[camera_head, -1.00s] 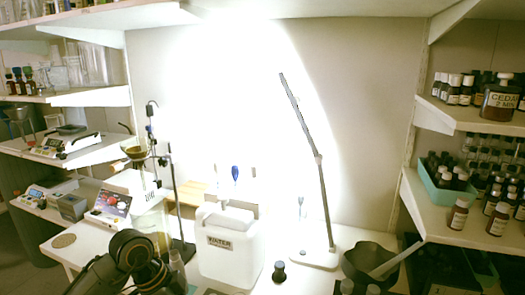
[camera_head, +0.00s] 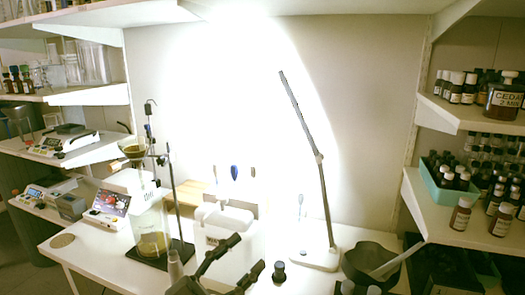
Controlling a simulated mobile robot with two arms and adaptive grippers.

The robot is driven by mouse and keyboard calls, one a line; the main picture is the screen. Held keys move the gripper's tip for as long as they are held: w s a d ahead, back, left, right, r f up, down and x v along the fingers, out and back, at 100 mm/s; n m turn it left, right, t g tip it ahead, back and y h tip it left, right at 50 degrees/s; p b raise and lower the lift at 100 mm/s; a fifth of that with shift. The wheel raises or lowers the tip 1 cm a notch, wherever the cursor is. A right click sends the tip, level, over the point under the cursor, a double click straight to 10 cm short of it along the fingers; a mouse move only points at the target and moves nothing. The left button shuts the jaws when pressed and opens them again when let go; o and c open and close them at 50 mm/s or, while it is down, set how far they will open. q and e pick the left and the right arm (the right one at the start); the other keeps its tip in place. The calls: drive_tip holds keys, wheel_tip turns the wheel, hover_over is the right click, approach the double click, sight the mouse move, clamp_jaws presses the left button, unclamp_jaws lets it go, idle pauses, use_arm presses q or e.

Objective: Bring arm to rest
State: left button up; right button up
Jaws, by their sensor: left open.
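My left gripper (camera_head: 248,253) rises from the bottom edge near the middle. Its two dark fingers are spread apart with nothing between them. It overlaps the front of the white water container (camera_head: 212,218) in this view and hides much of its label. A small dark bottle (camera_head: 279,272) stands on the table just right of the fingers. The rest of my left arm is below the picture. My right gripper does not show.
A glass cylinder (camera_head: 151,232) and a stand are on the white table (camera_head: 105,262) at left. A desk lamp (camera_head: 322,190) and a dark bowl (camera_head: 368,262) stand at right. Shelves with several bottles (camera_head: 460,214) flank both sides.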

use_arm(q)
drive_tip(key=w+a+f+n+t+y, duration=0.1)
drive_tip(key=a+f+n+t+y, duration=0.25)
drive_tip(key=a+n+y, duration=0.3)
drive_tip(key=w+a+f+n+t+y, duration=0.2)
drive_tip(key=a+n+t+y, duration=0.3)
drive_tip(key=y, duration=0.3)
drive_tip(key=s+a+f+n+g+y, duration=0.35)
drive_tip(key=a+f+g+y, duration=0.2)
drive_tip(key=f, duration=0.35)
drive_tip(key=s+f+m+g+h, duration=0.2)
drive_tip(key=s+f+g, duration=1.1)
drive_tip(key=s+f, duration=0.8)
drive_tip(key=s+f+g+p, duration=0.1)
drive_tip(key=s+f+g, duration=0.15)
drive_tip(key=f, duration=2.05)
drive_tip(key=s+a+f, duration=0.2)
drive_tip(key=s+f, duration=1.2)
drive_tip(key=s, duration=0.3)
drive_tip(key=shift+s+a+f+p, duration=0.15)
drive_tip(key=shift+a+f+p, duration=0.1)
drive_tip(key=shift+f+p, duration=0.1)
